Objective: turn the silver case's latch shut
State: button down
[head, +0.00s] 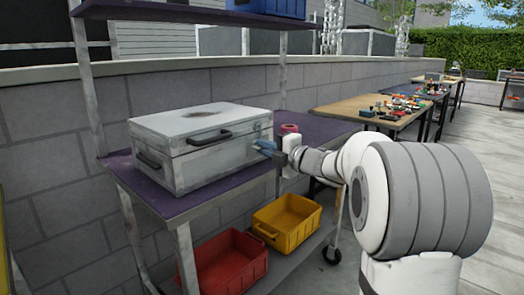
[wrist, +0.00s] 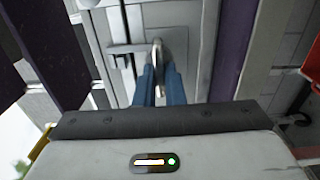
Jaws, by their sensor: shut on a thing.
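The silver case (head: 215,160) sits with its lid down on the purple shelf of the cart in the head view. Its side fills the upper middle of the wrist view (wrist: 125,15). The latch (wrist: 157,55) is a small metal piece on that side, between my fingertips. My gripper (head: 264,147) reaches the case's right end from the right, with blue fingers. In the wrist view my gripper (wrist: 158,85) is shut on the latch. The fingers hide part of the latch, so its exact angle is hard to tell.
A pink roll (head: 289,129) stands on the purple shelf (head: 325,127) just behind my gripper. A red bin (head: 232,262) and a yellow bin (head: 288,222) sit on the lower shelf. Cart posts (head: 92,80) rise beside the case. A table with small parts (head: 375,108) stands farther back.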

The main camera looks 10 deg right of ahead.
jog(key=shift+f, duration=0.3)
jog(key=c, duration=1.5)
grip_release()
jog(key=shift+r, duration=0.15)
jog(key=shift+s+r, duration=0.1)
jog(key=p+v, duration=0.1)
jog(key=v, duration=0.6)
jog(key=shift+s+d+p, duration=0.25)
jog(key=shift+p, duration=0.1)
